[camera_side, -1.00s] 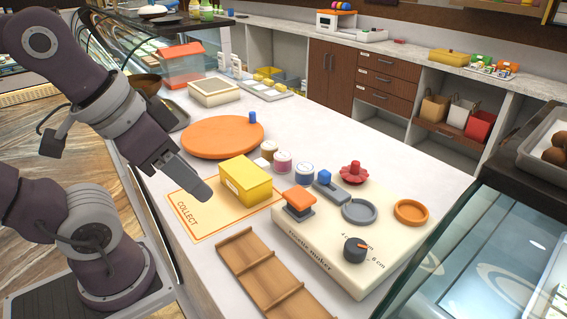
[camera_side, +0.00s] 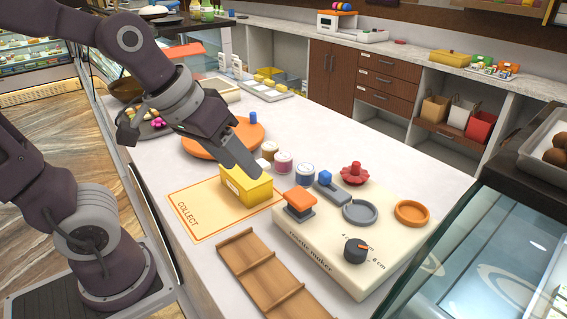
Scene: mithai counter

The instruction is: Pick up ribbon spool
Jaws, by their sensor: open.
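Several small ribbon spools stand in a row on the white counter: a tan one (camera_side: 269,150), a pink one (camera_side: 284,162) and a blue-grey one (camera_side: 305,174). A small white block (camera_side: 263,164) sits beside them. My gripper (camera_side: 254,172) points down and to the right over the yellow box (camera_side: 254,192), just left of the spools. It holds nothing that I can see. Its fingers overlap in this side view, so the gap between them is hidden. The gripper covers part of the box's top.
The yellow box stands on the orange-edged COLLECT mat (camera_side: 205,212). The rosette maker (camera_side: 318,237), with knobs and rings, is to the right. A wooden divided tray (camera_side: 262,268) lies in front. An orange turntable (camera_side: 200,148) is behind my gripper.

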